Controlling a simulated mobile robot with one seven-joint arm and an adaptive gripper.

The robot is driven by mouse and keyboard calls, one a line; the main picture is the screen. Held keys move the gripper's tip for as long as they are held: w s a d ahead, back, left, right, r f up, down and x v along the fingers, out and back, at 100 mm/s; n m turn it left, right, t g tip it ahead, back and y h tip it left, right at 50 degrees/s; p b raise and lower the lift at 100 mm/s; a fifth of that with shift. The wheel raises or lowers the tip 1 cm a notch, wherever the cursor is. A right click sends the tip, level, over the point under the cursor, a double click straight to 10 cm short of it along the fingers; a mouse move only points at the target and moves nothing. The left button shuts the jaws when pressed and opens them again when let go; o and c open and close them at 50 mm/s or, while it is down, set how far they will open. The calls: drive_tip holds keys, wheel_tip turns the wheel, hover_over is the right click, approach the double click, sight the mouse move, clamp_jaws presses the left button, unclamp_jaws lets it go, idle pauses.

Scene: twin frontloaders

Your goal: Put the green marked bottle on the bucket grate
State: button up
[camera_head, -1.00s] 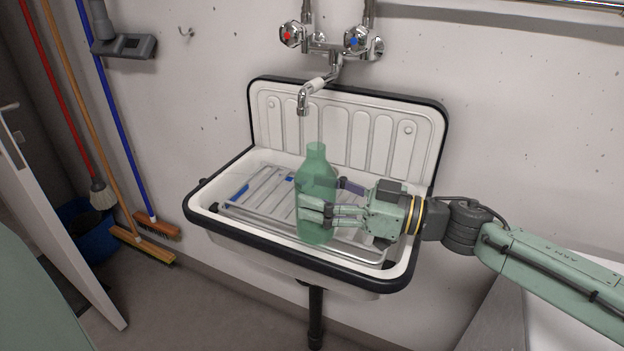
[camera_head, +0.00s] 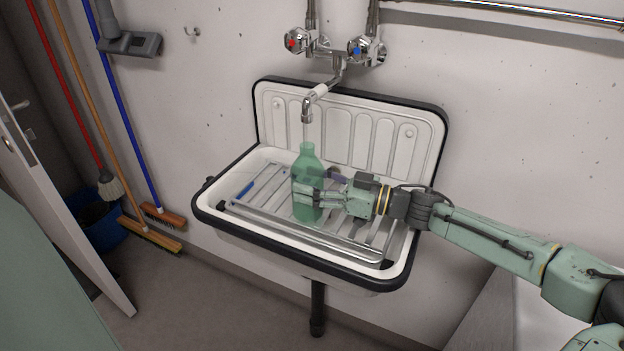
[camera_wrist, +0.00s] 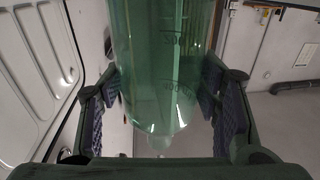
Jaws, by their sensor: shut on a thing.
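The green marked bottle (camera_head: 307,180) stands upright in my gripper (camera_head: 322,191), over the sink. It is see-through, and dark volume marks show on it in the wrist view (camera_wrist: 160,70). My gripper is shut on it from the right, with a finger pad on each side. The bucket grate (camera_head: 265,189), a metal frame with blue parts, lies across the white sink. The bottle's base is over the grate; I cannot tell whether it touches.
The sink (camera_head: 228,228) has a dark rim and a tall ribbed back. A tap spout (camera_head: 307,108) hangs just above and behind the bottle's neck. Brooms (camera_head: 130,120) lean at the left by a blue bucket (camera_head: 103,226). A half-open door (camera_head: 62,225) stands at the left.

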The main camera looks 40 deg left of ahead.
drive_tip(key=shift+f, duration=0.1)
drive_tip(key=o, duration=1.2)
drive_tip(key=shift+o, duration=0.2)
drive_tip(key=b+v, duration=0.2)
drive_tip(key=v, duration=0.4)
drive_tip(key=shift+w+b, duration=0.1)
drive_tip(key=shift+b, duration=0.2)
drive_tip(key=shift+w+d, duration=0.2)
drive_tip(key=shift+d, duration=0.55)
